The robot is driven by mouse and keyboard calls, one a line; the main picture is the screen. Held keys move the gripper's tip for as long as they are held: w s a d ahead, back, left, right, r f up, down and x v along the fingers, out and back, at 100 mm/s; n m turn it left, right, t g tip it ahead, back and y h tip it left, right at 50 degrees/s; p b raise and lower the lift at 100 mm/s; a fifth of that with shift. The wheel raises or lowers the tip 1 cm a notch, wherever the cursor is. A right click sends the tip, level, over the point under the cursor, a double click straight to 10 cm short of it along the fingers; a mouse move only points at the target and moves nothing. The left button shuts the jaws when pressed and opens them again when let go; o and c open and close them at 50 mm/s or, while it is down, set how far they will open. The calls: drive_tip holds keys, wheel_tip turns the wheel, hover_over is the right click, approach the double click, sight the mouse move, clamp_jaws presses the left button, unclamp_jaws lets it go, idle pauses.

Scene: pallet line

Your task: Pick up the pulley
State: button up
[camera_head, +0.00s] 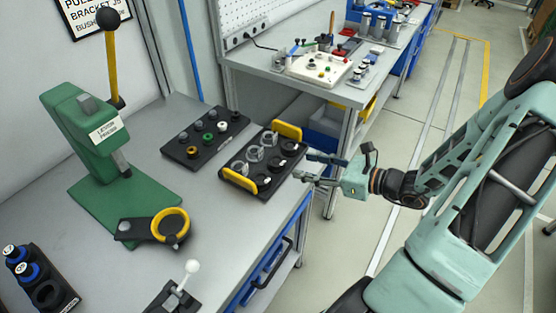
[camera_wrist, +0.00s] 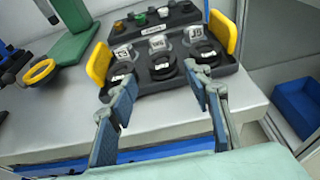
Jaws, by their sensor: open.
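A dark tray (camera_head: 249,193) with yellow end handles lies on the grey bench. In the wrist view the black parts (camera_wrist: 162,66) carry small white labels. I cannot tell for sure which part is the pulley; the black ones look most like it. My gripper (camera_head: 304,166) is open and empty, just right of the tray by the bench edge. In the wrist view its fingers (camera_wrist: 161,78) point toward the tray's near side, apart from the parts.
A dark rack (camera_head: 178,153) with several small bushings lies behind the tray. A green press (camera_head: 90,130) stands left, with a yellow ring on a black fixture (camera_head: 170,224) before it. A black holder (camera_head: 45,291) sits front left. Open floor lies right of the bench.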

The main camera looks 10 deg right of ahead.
sight(273, 160)
drive_tip(key=x, duration=0.9)
drive_tip(key=shift+w+a+f, duration=0.15)
drive_tip(key=shift+f, duration=0.15)
drive_tip(key=c, duration=1)
